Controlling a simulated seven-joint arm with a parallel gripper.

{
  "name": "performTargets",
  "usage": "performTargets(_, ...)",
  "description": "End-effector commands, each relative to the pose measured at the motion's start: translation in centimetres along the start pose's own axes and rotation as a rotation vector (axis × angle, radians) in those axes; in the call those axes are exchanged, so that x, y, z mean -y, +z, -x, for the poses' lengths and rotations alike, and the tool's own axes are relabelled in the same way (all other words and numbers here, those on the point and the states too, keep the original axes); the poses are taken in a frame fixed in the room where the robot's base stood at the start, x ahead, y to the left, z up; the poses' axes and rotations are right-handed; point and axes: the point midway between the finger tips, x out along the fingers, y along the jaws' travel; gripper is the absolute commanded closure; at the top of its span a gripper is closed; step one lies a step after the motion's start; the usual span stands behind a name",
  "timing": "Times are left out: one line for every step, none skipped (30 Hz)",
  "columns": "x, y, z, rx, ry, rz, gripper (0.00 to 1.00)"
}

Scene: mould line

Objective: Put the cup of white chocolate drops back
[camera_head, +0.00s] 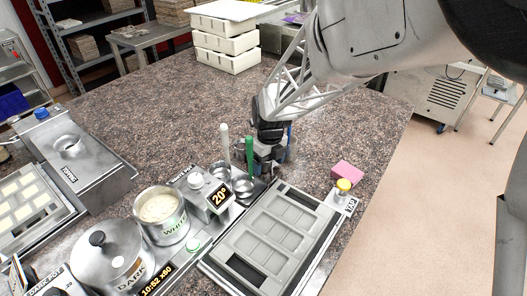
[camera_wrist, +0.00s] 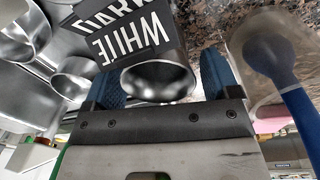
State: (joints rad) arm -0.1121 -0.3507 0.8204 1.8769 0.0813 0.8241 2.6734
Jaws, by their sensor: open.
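My gripper (camera_head: 268,158) is low over the worktop, just right of the green-handled ladle in the head view. In the wrist view its two blue fingers (camera_wrist: 160,88) are open, one on each side of a small metal cup (camera_wrist: 158,80). I see the cup's round mouth and shiny inside; I cannot make out drops in it. Whether the fingers touch the cup is not clear. Black signs reading WHITE (camera_wrist: 130,42) and DARK stand right by the cup. In the head view my gripper hides most of this spot.
Two ladles stand left of my gripper, one with a green handle (camera_head: 249,157). A clear container (camera_wrist: 262,65) with a blue spatula is close on the right. The mould tray (camera_head: 275,232), pink sponge (camera_head: 347,170) and WHITE pot (camera_head: 161,214) are nearby.

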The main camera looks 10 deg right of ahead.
Motion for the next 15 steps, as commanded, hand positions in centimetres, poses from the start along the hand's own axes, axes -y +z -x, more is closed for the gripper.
performTargets(0.0,0.0,0.5,0.001,-0.001,0.000,0.19)
performTargets(0.0,0.0,0.8,0.002,-0.001,0.000,0.19)
performTargets(0.0,0.1,1.3,0.003,-0.001,0.000,0.19)
performTargets(0.0,0.1,1.8,0.003,-0.002,0.000,0.19)
performTargets(0.0,0.1,2.2,0.004,-0.002,0.000,0.19)
performTargets(0.0,0.1,2.7,0.003,-0.001,0.000,0.19)
performTargets(0.0,0.1,3.2,0.003,-0.001,0.000,0.19)
performTargets(0.0,0.1,3.7,0.004,-0.002,0.000,0.19)
performTargets(0.0,0.1,4.4,0.004,-0.002,0.000,0.19)
performTargets(0.0,0.1,4.9,0.003,-0.002,0.000,0.19)
performTargets(0.0,0.1,5.3,0.003,-0.002,0.000,0.19)
performTargets(0.0,0.1,6.0,0.004,-0.002,0.000,0.19)
performTargets(0.0,0.1,6.5,0.004,-0.002,0.000,0.19)
performTargets(0.0,0.1,7.0,0.003,-0.002,0.000,0.19)
performTargets(0.0,0.1,7.6,0.003,-0.002,0.000,0.19)
